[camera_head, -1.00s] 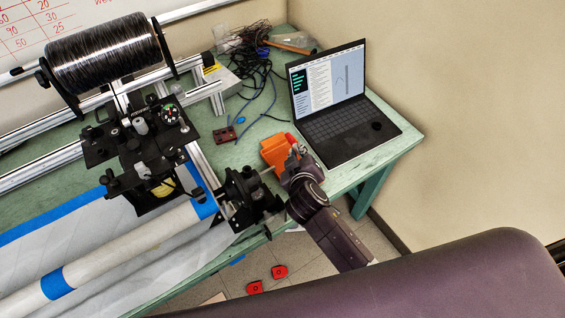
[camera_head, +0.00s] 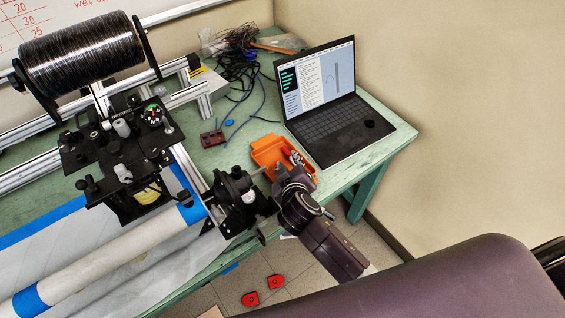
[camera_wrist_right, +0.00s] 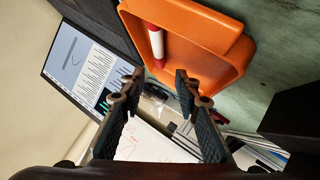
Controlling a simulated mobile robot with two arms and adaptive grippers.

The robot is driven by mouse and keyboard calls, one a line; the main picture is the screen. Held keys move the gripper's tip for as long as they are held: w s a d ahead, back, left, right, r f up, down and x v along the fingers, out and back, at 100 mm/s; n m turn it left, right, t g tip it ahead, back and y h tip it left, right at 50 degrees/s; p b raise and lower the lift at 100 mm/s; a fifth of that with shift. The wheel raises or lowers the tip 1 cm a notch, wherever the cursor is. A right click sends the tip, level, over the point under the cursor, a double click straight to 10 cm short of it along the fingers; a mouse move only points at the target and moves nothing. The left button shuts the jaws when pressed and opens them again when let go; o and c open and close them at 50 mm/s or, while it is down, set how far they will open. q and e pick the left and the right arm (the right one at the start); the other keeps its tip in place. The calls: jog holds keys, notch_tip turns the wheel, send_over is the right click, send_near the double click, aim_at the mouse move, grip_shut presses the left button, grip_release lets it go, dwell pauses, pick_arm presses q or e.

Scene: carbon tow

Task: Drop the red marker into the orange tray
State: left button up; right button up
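The orange tray (camera_head: 264,147) sits on the green table beside the laptop, and fills the upper middle of the right wrist view (camera_wrist_right: 200,25). The red marker, with a red end and a white body, lies inside the tray in the right wrist view (camera_wrist_right: 156,46); a small part of it seems to show in the head view (camera_head: 294,157). My right gripper (camera_wrist_right: 160,85) is open, with its two fingers apart and nothing between them. In the head view it is at the tray's near right side, hiding part of it. My left gripper is not in view.
The laptop (camera_head: 328,112) stands open right behind the tray. A black clamp mechanism (camera_head: 237,197) with the white roller is close on the left. Cables (camera_head: 240,65) and a small dark red block (camera_head: 212,138) lie farther back. Two red pieces (camera_head: 262,290) are on the floor.

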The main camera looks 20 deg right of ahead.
jog(key=shift+s, duration=0.1)
jog(key=v, duration=1.2)
dwell(0.4)
